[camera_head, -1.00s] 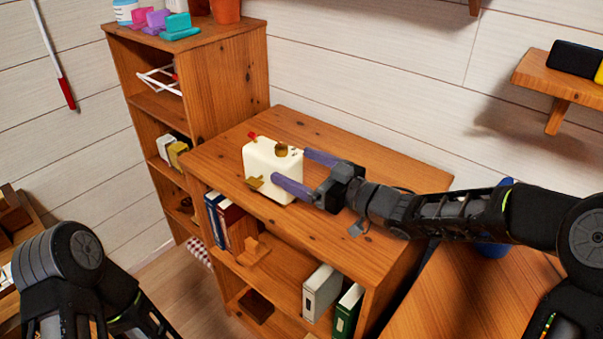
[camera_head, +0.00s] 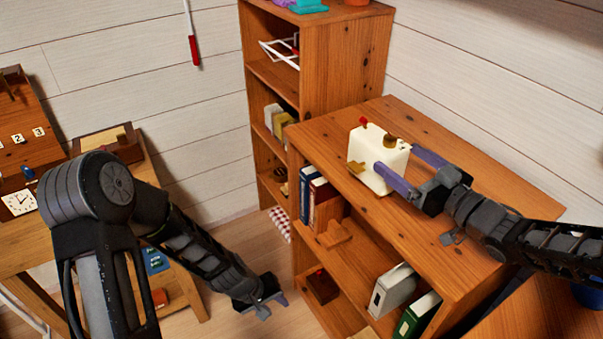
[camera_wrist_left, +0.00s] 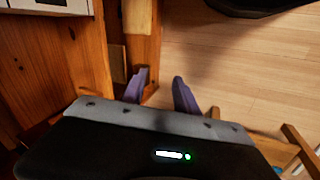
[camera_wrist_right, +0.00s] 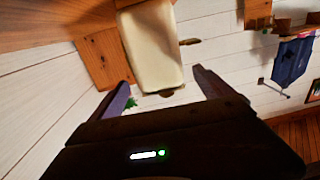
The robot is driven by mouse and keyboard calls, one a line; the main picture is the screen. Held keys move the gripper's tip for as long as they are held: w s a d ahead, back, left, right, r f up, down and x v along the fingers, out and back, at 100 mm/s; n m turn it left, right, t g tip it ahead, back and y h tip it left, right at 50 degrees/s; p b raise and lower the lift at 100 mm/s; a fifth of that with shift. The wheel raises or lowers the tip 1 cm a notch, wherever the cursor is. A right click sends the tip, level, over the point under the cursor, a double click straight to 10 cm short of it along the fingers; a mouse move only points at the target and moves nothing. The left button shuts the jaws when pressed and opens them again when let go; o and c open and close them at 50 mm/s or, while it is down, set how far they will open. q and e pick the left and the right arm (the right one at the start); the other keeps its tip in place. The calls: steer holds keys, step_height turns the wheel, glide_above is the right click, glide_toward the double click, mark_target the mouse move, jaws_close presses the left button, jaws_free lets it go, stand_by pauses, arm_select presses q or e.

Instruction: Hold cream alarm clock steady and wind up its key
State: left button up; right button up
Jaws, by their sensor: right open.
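The cream alarm clock (camera_head: 367,157) stands on the wooden shelf top as a boxy block. It has a red knob (camera_head: 363,122), a dark brass piece (camera_head: 391,141) on top, and a brass key-like piece (camera_head: 356,166) on its left side. My right gripper (camera_head: 398,166) is open, its purple fingers on either side of the clock's right end; contact is unclear. The clock (camera_wrist_right: 152,48) also shows ahead of the fingers in the right wrist view. My left gripper (camera_wrist_left: 159,85) is open and empty, low over the floor left of the shelf.
A taller bookcase (camera_head: 345,60) stands behind the low shelf (camera_head: 480,180), whose lower boards hold books and binders (camera_head: 392,290). A wooden desk (camera_head: 20,255) is at the left. Bare floor (camera_head: 225,235) lies between them.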

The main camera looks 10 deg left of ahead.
mark_target(378, 143)
arm_select(q)
steer(key=w+d+r+m+t+h, duration=0.1)
steer(key=w+r+h, duration=0.3)
steer(key=r, duration=0.7)
steer(key=w+d+r+m+t+h, duration=0.1)
steer(key=w+r+h, duration=0.3)
steer(key=r, duration=0.8)
steer(key=w+d+r+m+t+h, duration=0.1)
steer(key=w+d+r+t+h, duration=0.1)
steer(key=r, duration=0.9)
steer(key=shift+w+r+t+h, duration=0.4)
steer(key=shift+w+t+h, duration=0.2)
steer(key=shift+w+h, duration=0.55)
arm_select(e)
steer(key=shift+x, duration=3.9)
